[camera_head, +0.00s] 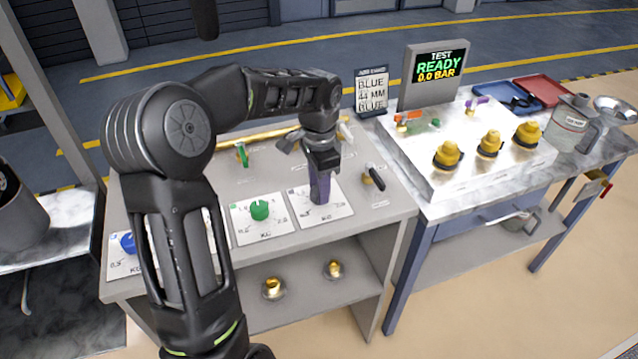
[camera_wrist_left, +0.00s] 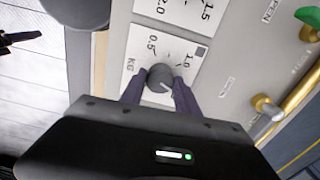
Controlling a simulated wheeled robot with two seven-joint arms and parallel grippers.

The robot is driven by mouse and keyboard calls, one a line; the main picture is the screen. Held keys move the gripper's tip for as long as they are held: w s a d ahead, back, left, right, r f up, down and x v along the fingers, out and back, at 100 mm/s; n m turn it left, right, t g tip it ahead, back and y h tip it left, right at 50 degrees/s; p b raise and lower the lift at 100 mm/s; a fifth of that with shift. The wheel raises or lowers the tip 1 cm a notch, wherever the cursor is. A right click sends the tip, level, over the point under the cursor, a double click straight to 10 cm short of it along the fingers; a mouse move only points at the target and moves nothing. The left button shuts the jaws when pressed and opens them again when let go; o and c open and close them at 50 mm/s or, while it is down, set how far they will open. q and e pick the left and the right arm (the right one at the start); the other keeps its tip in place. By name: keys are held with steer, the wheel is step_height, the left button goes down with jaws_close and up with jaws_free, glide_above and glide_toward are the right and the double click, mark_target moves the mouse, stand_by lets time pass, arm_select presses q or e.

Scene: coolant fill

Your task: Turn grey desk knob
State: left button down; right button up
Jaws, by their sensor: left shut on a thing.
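My right gripper is not in view.
A green knob (camera_head: 260,209) and a blue knob (camera_head: 127,242) sit on cards to the left. A black-handled valve (camera_head: 373,177) stands close on the right. A brass pipe (camera_head: 245,136) runs behind. The adjoining bench's screen (camera_head: 437,70) reads TEST READY 0.0 BAR.

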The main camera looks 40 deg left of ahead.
arm_select(q)
steer(key=shift+m, duration=1.6)
steer(key=c, duration=0.9)
jaws_free()
step_height(320, 180, up, 8)
steer(key=shift+f, duration=0.1)
